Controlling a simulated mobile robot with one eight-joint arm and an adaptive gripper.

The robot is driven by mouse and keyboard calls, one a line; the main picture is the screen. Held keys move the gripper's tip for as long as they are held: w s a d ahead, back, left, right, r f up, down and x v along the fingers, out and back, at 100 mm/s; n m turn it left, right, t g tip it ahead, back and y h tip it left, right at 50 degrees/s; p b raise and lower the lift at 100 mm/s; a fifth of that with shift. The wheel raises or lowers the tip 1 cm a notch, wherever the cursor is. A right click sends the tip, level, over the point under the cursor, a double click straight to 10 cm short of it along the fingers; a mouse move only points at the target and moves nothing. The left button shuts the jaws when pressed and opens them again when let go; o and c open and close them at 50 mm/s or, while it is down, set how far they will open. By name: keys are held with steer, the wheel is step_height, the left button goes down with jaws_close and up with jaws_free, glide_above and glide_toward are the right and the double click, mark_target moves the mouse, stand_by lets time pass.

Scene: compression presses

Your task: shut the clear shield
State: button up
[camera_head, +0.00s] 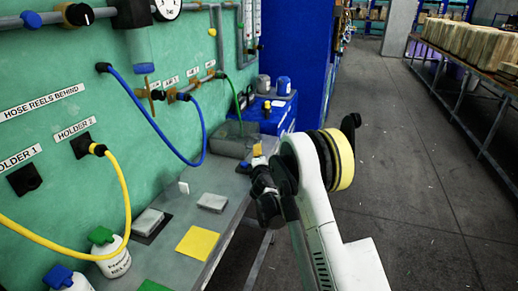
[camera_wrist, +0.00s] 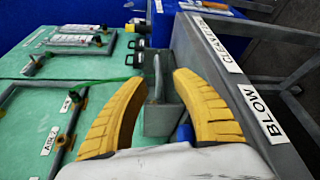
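A grey, see-through box-like cover (camera_head: 230,141), which looks like the clear shield, sits on the bench beside the blue machine (camera_head: 256,126). I cannot tell how far open it is. In the wrist view a grey box-like part (camera_wrist: 163,118) with an upright strip on it lies beyond and between my fingertips; it may be the same cover. My gripper (camera_wrist: 151,85) has its two yellow fingers spread apart, with nothing held between them. In the head view my gripper (camera_head: 258,151) is near the cover's right side, mostly hidden by my arm.
A yellow pad (camera_head: 199,243) and grey blocks (camera_head: 212,202) lie on the bench. A blue hose (camera_head: 150,122) and a yellow hose (camera_head: 122,190) hang from the green wall panel (camera_head: 50,150). White bottles (camera_head: 109,253) stand at the front left. The floor aisle (camera_head: 400,170) on the right is clear.

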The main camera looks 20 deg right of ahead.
steer(key=shift+v, duration=1.9)
steer(key=shift+w, duration=0.1)
